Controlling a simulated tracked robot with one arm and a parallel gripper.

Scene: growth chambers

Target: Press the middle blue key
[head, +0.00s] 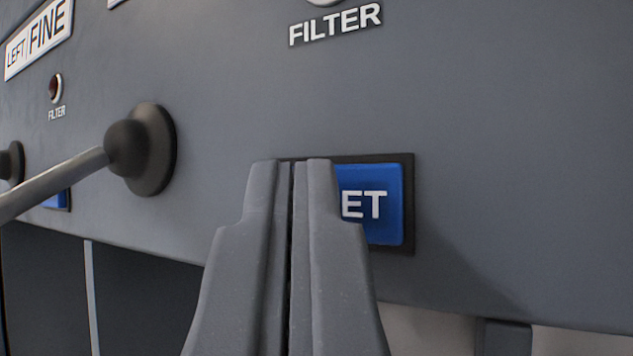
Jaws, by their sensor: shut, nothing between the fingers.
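A blue key (385,205) with white letters, of which "ET" shows, sits in a dark square frame on the grey panel. My gripper (293,165) is shut and empty in front of it. Its fingers hide the left part of the key. I cannot tell whether the fingertips touch the key or its frame. Part of another blue key (58,200) shows at the far left, partly hidden behind a lever. Whether the near key is the middle one does not show.
A lever (60,183) with a dark ball pivot on a round base (158,150) sticks out left of my gripper. A small red lamp (55,88) marked "FILTER" is at upper left. A "FILTER" label (335,25) is above the key. The panel (520,160) right of the key is bare.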

